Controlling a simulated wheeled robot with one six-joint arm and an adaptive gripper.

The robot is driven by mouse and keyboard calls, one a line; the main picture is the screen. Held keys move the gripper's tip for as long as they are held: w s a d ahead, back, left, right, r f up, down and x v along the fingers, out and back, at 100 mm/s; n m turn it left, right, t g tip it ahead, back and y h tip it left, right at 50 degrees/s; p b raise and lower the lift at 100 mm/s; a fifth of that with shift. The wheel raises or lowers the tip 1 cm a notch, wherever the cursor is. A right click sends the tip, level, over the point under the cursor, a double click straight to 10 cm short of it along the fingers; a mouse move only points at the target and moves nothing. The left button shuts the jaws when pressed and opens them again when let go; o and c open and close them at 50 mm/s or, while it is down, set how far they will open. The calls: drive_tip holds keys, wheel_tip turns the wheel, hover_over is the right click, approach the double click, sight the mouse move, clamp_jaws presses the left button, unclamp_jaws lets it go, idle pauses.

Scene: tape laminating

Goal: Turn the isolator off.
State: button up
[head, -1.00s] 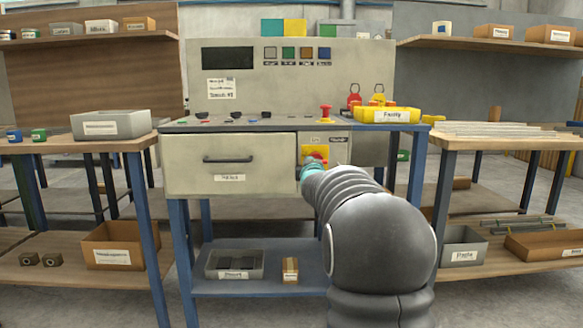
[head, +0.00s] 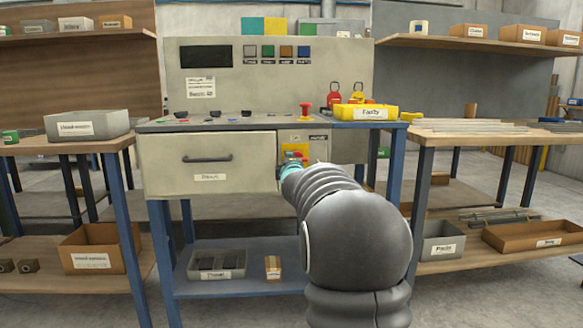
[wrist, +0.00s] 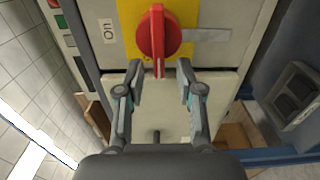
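The isolator is a red rotary knob (wrist: 152,36) on a yellow plate (wrist: 186,14), on the front of the workbench cabinet. In the wrist view its handle bar points straight toward my gripper, and an "On" label (wrist: 107,30) sits to its left. In the head view the yellow plate (head: 313,137) shows right of the drawer, and my arm partly hides the knob. My gripper (wrist: 158,72) is open, its two fingers on either side of the handle's lower end. Nothing is clamped. I cannot tell whether a finger touches the handle.
A drawer (head: 211,165) is left of the isolator. Above it stand a red mushroom button (head: 305,110) and a yellow "Faulty" tray (head: 366,112) on the bench top. Side tables flank the bench (head: 480,138). Bare floor shows between bench and right table.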

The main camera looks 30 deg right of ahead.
drive_tip(key=v, duration=1.1)
drive_tip(key=shift+s+a, duration=0.15)
drive_tip(key=shift+s, duration=0.2)
wheel_tip(320, 180, down, 10)
drive_tip(key=s+a+m+g+y, duration=0.1)
drive_tip(key=s+m+g+y, duration=0.1)
drive_tip(key=m+g, duration=0.3)
drive_tip(key=s+a+f+m+g+y+p, duration=0.2)
drive_tip(key=s+a+f+m+g, duration=0.1)
drive_tip(key=s+a+f+m, duration=0.5)
drive_tip(key=s+a+r+g+y+p, duration=0.1)
drive_tip(key=s+a+r+p, duration=0.1)
drive_tip(key=s+a, duration=0.3)
drive_tip(key=s+a+r+g+y+p, duration=0.1)
drive_tip(key=s+a, duration=0.4)
drive_tip(key=s, duration=0.6)
drive_tip(key=s+a+r+g+y+p, duration=0.1)
drive_tip(key=s+a+r+p, duration=0.3)
drive_tip(key=s, duration=0.5)
drive_tip(key=shift+a, duration=0.95)
